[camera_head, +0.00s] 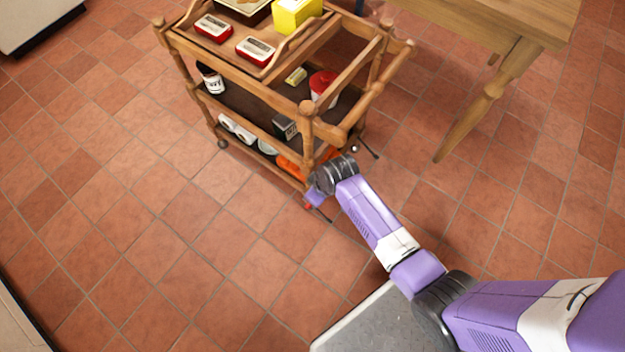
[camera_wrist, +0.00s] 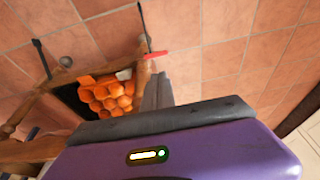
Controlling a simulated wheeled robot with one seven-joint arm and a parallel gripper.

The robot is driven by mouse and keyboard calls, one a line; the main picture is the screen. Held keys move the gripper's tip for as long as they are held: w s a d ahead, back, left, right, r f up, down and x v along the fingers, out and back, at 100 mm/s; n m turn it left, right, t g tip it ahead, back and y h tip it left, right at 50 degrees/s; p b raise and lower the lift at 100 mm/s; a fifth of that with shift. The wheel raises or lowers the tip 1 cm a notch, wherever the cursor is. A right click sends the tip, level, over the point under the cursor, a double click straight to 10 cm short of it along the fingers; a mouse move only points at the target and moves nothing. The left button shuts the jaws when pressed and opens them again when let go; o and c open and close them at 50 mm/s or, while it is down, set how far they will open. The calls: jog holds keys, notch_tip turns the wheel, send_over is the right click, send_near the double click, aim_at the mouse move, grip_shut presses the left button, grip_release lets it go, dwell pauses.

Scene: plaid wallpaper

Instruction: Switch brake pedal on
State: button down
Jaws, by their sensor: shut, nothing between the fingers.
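The wooden trolley cart (camera_head: 308,130) stands on the tiled floor at the top centre of the head view. A small red piece, apparently the brake pedal (camera_wrist: 156,54), sticks out at the foot of its near corner leg. In the head view a bit of red (camera_head: 308,206) shows low by that leg, mostly covered by my wrist. My gripper (camera_wrist: 157,85) is shut and empty, its grey fingertips just short of the red piece in the wrist view. I cannot tell whether they touch. The purple hand hides much of the wrist view.
Thin dark rods (camera_wrist: 145,28) stick out near the cart's feet. Orange items (camera_wrist: 106,94) lie on the lower shelf; red-and-white boxes (camera_head: 256,50) and a yellow box (camera_head: 297,14) sit on top. A wooden table (camera_head: 500,30) stands at right. The floor at left is clear.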

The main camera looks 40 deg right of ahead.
jog(key=b+x, duration=0.3)
jog(key=x, duration=0.5)
jog(key=shift+s, duration=0.1)
